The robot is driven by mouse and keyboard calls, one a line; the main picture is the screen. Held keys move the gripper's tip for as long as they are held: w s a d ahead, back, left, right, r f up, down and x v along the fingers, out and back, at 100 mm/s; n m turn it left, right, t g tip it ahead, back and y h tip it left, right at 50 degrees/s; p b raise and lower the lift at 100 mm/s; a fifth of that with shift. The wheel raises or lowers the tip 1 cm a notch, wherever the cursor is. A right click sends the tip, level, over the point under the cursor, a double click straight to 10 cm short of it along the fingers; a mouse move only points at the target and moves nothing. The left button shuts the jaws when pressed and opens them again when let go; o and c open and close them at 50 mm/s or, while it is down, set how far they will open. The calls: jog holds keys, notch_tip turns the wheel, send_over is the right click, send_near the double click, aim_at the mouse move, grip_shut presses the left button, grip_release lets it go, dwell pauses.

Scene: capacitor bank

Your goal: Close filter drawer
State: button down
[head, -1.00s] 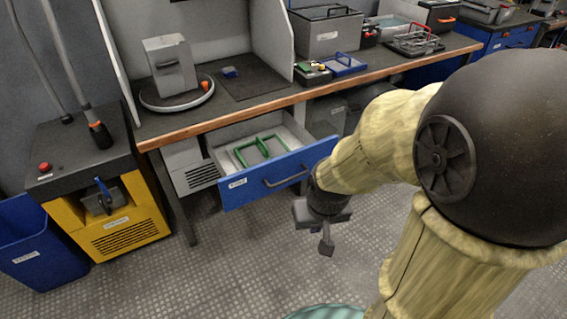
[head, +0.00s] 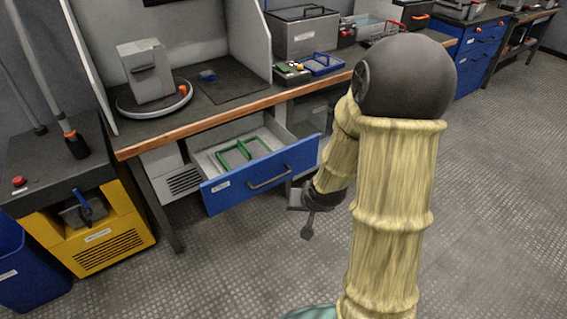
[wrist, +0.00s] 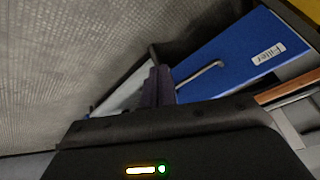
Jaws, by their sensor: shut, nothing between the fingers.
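The filter drawer (head: 240,181) stands pulled out under the workbench, its blue front facing the aisle with a dark bar handle (head: 270,175). A green frame (head: 243,150) lies inside it. In the wrist view the blue front (wrist: 225,58) bears a label reading "Filter", and the handle (wrist: 200,73) shows beside my finger. My gripper (head: 306,232) is shut and empty, just right of and below the drawer front's right end. In the wrist view my gripper (wrist: 158,88) appears near the handle; whether it touches the drawer cannot be told.
The workbench's wooden edge (head: 210,120) runs above the drawer. A yellow-fronted cabinet (head: 100,240) and a blue bin (head: 28,270) stand at left. A grey box on a round base (head: 148,78) and a blue tray (head: 322,64) sit on the bench. Floor in front is clear.

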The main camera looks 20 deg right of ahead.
aim_at(279, 155)
jog(key=w+d+f+m+t+y+b, duration=0.1)
jog(key=w+f+m+t+y, duration=0.25)
jog(key=w+f+m, duration=0.2)
jog(key=d+r+m+t, duration=0.1)
jog(key=m+t, duration=0.1)
jog(key=w+d+r+m+t+y, duration=0.1)
jog(key=m+t, duration=0.1)
jog(key=t, duration=0.1)
jog(key=d+r+m+t+b, duration=0.1)
jog(key=d+m+t, duration=0.1)
jog(key=shift+w+r+t+y, duration=0.25)
jog(key=shift+w+t, duration=0.05)
jog(key=shift+t, duration=0.05)
jog(key=shift+w, duration=0.1)
jog(key=b+x, duration=0.3)
jog(key=x, duration=1.1)
jog(key=shift+f, duration=0.1)
